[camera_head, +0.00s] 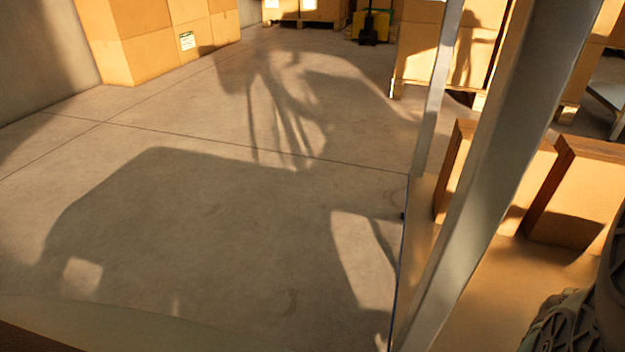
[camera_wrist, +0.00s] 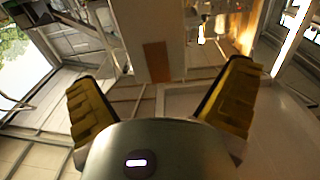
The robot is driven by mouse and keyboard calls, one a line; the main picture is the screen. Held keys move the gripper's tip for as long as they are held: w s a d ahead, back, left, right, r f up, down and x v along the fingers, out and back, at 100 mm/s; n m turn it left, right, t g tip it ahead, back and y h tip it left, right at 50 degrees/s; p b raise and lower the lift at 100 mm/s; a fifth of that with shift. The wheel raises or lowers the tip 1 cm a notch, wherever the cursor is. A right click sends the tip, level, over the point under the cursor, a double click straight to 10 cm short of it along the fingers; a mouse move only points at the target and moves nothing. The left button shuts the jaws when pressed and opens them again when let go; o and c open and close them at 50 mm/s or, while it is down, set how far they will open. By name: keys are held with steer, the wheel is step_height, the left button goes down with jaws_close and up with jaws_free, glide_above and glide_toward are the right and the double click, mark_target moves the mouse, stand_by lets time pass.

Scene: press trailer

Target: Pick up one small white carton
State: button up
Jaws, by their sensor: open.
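In the wrist view my gripper (camera_wrist: 166,76) is open, its two yellow-and-black fingers spread wide with nothing held between them. I cannot make out a small white carton for certain in either view. A tall pale block with a brown strip (camera_wrist: 157,62) shows beyond the fingers, apart from them; I cannot tell what it is. In the head view the gripper itself is not visible.
Tan boxes (camera_head: 572,192) stand on a shelf-like surface (camera_head: 505,290) at the right, behind a grey metal post (camera_head: 520,130). Stacked cartons (camera_head: 150,45) stand at the back left. A yellow pallet truck (camera_head: 373,25) stands at the back. The concrete floor (camera_head: 200,220) is clear.

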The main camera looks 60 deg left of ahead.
steer(key=b+x, duration=0.2)
steer(key=x, duration=0.4)
steer(key=shift+d+f, duration=0.15)
steer(key=shift+d, duration=0.2)
steer(key=shift+a, duration=0.15)
steer(key=shift+c, duration=1.1)
steer(key=c, duration=1)
steer(key=shift+c, duration=0.4)
